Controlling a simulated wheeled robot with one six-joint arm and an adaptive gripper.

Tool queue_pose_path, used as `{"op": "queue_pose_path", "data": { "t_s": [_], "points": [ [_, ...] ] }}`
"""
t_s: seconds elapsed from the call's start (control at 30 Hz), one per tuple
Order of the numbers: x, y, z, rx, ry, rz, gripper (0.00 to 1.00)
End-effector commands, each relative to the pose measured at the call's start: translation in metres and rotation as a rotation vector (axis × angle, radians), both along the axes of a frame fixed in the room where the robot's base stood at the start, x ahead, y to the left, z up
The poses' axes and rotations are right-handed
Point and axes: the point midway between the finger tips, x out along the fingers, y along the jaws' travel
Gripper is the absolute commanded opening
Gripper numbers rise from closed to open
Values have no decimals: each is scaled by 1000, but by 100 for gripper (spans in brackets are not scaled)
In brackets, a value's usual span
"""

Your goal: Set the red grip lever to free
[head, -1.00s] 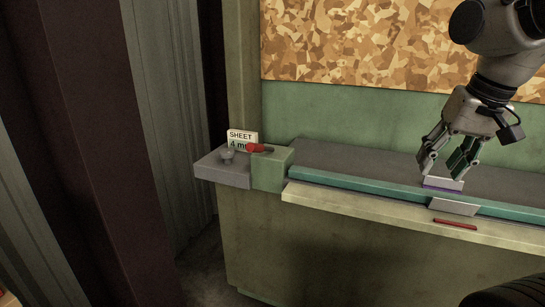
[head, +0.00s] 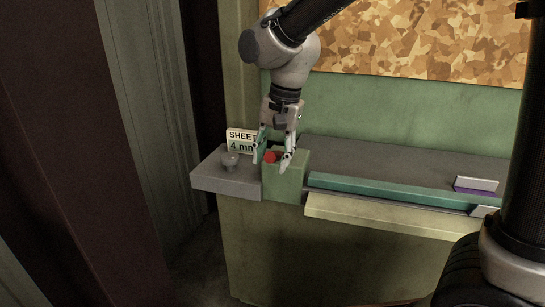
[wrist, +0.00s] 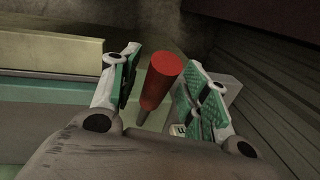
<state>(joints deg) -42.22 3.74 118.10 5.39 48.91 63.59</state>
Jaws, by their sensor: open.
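The red grip lever (head: 270,157) shows at the top of the green block at the bench's left end. In the wrist view the red grip (wrist: 163,77) is a tapered red handle on a thin dark stem. My gripper (head: 270,167) points down over the green block. Its fingers are open, one on each side of the red grip, with a gap to the grip visible in the wrist view. My fingers partly hide the lever in the head view, and no marking for its positions can be read.
A sign (head: 238,141) reading "SHEET 4 mm" stands behind. A teal bar (head: 385,191) runs right along the bench. A white and purple piece (head: 476,186) sits farther right.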

Motion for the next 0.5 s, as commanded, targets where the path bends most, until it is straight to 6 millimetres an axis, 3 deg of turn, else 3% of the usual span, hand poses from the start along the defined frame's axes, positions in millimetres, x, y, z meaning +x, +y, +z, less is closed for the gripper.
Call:
{"op": "queue_pose_path", "data": {
  "t_s": [0.33, 0.5],
  "points": [
    [1, 1, -6, 1, -2, 0, 46],
    [1, 1, -6, 1, -2, 1, 15]
  ]
}}
